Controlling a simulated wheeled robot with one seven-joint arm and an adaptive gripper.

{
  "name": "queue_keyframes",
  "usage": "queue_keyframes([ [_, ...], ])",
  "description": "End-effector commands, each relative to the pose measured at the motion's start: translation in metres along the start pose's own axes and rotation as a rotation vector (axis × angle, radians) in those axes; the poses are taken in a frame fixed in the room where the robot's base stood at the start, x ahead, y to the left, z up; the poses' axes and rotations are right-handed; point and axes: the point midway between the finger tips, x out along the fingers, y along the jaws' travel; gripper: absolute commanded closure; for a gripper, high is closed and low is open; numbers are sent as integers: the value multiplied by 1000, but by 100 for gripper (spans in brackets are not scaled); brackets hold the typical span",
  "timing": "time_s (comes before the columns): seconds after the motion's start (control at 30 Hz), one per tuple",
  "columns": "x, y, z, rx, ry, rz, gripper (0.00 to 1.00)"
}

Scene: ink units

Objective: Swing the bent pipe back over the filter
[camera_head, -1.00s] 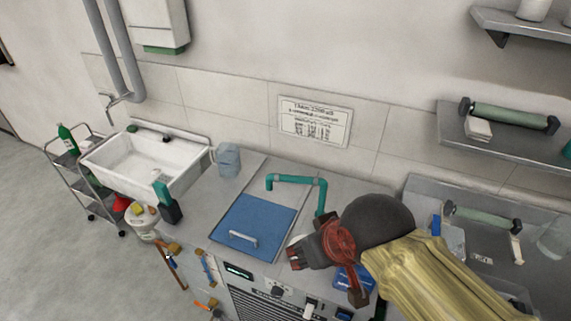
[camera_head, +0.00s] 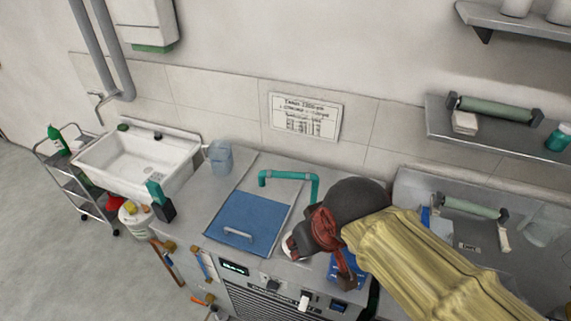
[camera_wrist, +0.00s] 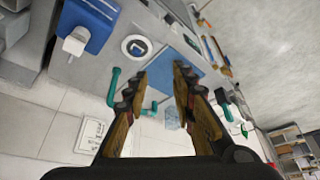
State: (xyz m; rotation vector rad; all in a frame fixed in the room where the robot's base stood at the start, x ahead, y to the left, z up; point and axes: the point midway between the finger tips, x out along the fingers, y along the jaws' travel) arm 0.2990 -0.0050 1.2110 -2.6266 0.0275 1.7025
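The teal bent pipe (camera_head: 288,175) rises from the counter behind the blue panel (camera_head: 250,222). Its top arm points left, and its short down-turned end is above the panel's back edge. The pipe (camera_wrist: 113,85) also shows in the wrist view, partly behind my left finger. My gripper (camera_wrist: 164,73) is open, its two fingers apart with nothing between them. In the head view my arm hides most of it, to the right of the panel. A white ring with a dark centre (camera_wrist: 136,47) lies in the counter; I cannot tell whether it is the filter.
A white sink (camera_head: 140,160) and a clear jug (camera_head: 220,158) are to the left. A dark, teal-topped item (camera_head: 161,202) stands at the counter's left edge. A blue box (camera_wrist: 88,22) is near the ring. Shelves with rollers (camera_head: 495,108) are at the right.

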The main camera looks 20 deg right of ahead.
Motion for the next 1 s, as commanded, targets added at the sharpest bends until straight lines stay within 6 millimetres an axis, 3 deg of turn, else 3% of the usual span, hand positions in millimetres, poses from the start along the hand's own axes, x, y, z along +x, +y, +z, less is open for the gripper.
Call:
queue_keyframes([
  [0.4,22,20,-49,42,-209,25,100],
  [0.67,47,37,-96,77,-282,48,100],
  [1.0,100,66,-160,151,-340,86,100],
])
